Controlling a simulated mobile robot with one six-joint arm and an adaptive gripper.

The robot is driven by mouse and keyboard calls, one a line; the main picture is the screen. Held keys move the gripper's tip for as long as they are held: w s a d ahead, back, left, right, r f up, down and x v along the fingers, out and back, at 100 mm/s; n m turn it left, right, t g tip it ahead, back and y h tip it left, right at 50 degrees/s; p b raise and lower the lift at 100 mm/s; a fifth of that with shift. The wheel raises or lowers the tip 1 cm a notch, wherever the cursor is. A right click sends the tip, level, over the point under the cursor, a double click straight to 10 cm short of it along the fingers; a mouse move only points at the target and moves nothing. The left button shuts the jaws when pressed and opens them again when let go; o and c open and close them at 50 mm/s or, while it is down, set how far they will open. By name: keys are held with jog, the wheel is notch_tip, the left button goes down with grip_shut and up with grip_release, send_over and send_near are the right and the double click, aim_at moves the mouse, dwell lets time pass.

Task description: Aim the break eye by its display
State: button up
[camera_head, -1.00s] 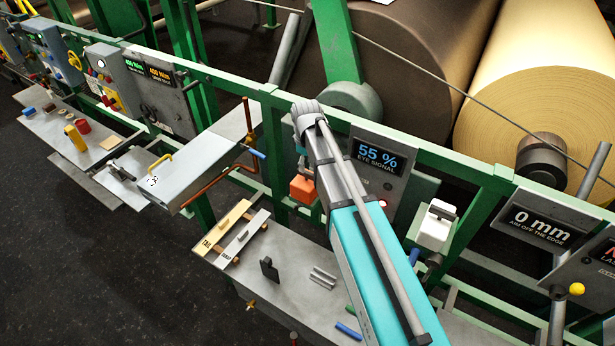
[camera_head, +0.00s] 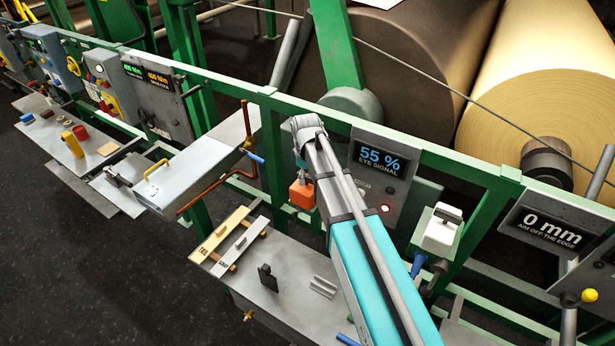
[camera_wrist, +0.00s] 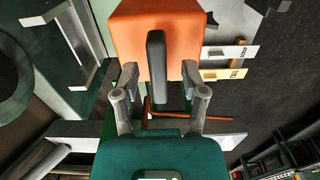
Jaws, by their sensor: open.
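The break eye appears as an orange block (camera_head: 302,195) on the green frame, left of my arm in the head view. In the wrist view the orange block (camera_wrist: 128,30) is large and close, with a dark upright fin (camera_wrist: 156,60) in front of it. My gripper (camera_wrist: 160,78) is open, one finger on each side of the fin, with gaps visible on both sides. In the head view my arm hides part of the area around the eye. The eye display (camera_head: 381,160) reads "55 %" EYE SIGNAL, with a red lamp below it.
A second display (camera_head: 544,226) reads "0 mm" AIM OFF THE EDGE. A white box (camera_head: 440,232) sits on the frame to the right. A grey shelf (camera_head: 285,300) below holds labelled strips (camera_head: 222,232) and small parts. Large rolls (camera_head: 545,110) stand behind the rail.

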grip_shut()
jog(key=shift+m, duration=0.6)
grip_release()
dwell(0.5)
jog(key=s+d+m, duration=1)
jog(key=s+d, duration=0.5)
notch_tip(320, 180, down, 12)
jog(key=s+b, duration=0.2)
jog(key=b, duration=0.9)
jog(key=shift+s+r, duration=0.2)
jog(key=shift+s, duration=0.1)
